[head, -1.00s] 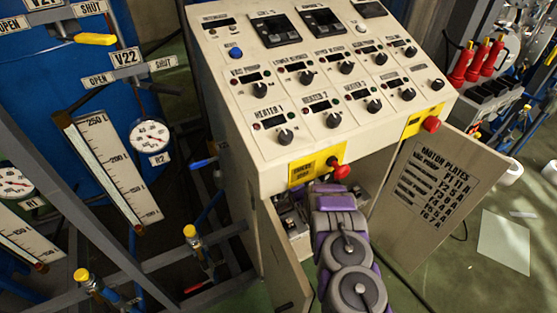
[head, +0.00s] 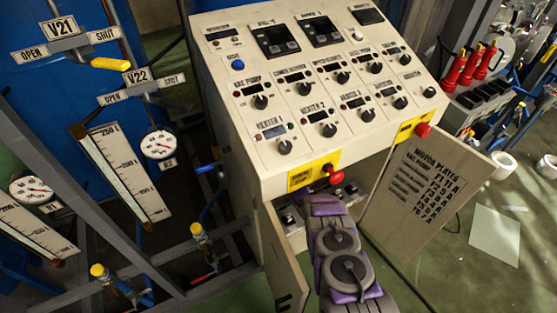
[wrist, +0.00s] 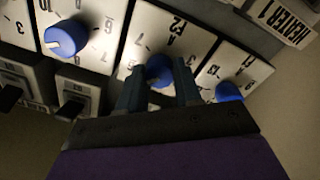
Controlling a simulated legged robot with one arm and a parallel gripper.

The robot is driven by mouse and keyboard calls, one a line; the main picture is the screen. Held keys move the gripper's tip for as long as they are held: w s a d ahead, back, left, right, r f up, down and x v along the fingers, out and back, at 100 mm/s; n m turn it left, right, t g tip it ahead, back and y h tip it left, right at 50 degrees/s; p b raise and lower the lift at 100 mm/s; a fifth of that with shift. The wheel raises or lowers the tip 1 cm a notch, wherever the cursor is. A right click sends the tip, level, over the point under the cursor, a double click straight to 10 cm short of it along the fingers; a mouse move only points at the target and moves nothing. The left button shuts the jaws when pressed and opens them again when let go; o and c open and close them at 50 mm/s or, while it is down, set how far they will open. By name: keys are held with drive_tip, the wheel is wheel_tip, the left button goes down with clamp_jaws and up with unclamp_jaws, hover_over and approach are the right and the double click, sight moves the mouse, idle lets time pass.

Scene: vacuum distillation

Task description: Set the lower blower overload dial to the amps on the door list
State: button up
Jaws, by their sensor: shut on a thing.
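In the wrist view, my gripper (wrist: 158,84) has its two dark fingers around the blue knob of the middle dial (wrist: 159,68), whose white plate shows numbers such as 7 and 12. Another blue dial (wrist: 66,38) is on the plate to the left, and a third (wrist: 229,92) to the right. The name of the held dial is not in view. In the head view, the door list (head: 438,178), headed MOTOR PLATES, is on the open right door. Its row names and amps are too small to read surely. My gripper is hidden inside the cabinet there.
The left door (head: 284,258) stands open beside my arm. A dark switch (wrist: 72,105) sits below the left dial. A HEATER 1 label (wrist: 289,22) is at upper right.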

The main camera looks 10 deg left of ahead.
drive_tip(key=n, duration=0.9)
drive_tip(key=shift+s+f, duration=0.1)
drive_tip(key=shift+f, duration=0.25)
idle(0.3)
drive_tip(key=o, duration=0.8)
drive_tip(key=shift+o, duration=1.2)
drive_tip(key=shift+r+y, duration=0.15)
drive_tip(key=shift+y, duration=0.15)
